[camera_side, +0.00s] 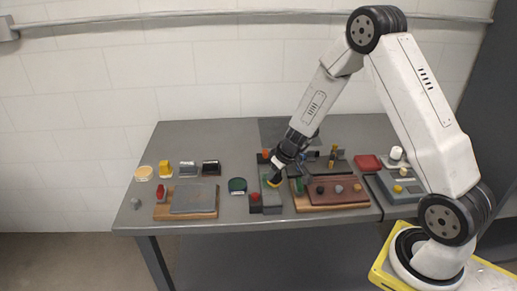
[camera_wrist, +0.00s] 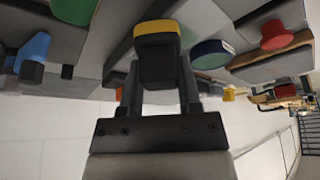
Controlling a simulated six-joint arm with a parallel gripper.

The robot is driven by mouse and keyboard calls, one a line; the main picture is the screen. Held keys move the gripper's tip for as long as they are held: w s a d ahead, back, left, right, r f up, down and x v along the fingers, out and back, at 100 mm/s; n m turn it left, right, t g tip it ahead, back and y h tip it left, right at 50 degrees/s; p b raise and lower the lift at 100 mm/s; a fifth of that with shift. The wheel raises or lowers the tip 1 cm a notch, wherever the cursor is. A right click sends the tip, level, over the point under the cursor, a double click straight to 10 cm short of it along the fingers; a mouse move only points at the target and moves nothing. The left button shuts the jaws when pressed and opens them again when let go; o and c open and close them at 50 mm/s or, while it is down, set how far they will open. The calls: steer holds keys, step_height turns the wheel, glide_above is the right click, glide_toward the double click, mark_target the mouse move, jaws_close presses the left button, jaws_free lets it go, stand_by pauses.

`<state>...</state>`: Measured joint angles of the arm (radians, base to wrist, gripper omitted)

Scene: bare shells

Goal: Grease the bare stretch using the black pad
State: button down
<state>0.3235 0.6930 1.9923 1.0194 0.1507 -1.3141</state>
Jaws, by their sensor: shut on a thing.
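My gripper (camera_side: 274,176) is shut on a dark block with a yellow end. In the wrist view the dark block (camera_wrist: 158,65) sits between the fingers, its yellow end (camera_wrist: 157,28) pointing away from the palm. In the side view the yellow end (camera_side: 273,183) shows just over a long grey-green block (camera_side: 271,196) in the middle of the table. I cannot tell whether it touches that block. Another black block with a pale base (camera_side: 211,168) stands at the left back. I cannot tell which surface is the bare stretch.
A dark green round piece (camera_side: 237,185) lies left of my gripper, with a red knob (camera_side: 255,197) on a dark block close by. A brown board with knobs (camera_side: 335,191) lies right. A grey slab on wood (camera_side: 194,198) lies left.

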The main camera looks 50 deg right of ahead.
steer(key=shift+s+a, duration=0.2)
steer(key=shift+a, duration=0.2)
steer(key=shift+w+a, duration=1.35)
steer(key=shift+w, duration=0.05)
steer(key=shift+s+a, duration=0.5)
steer(key=shift+s, duration=0.05)
steer(key=shift+s+d, duration=1.45)
steer(key=shift+d, duration=0.05)
steer(key=shift+w+r, duration=0.1)
steer(key=shift+r, duration=0.5)
step_height(320, 180, up, 7)
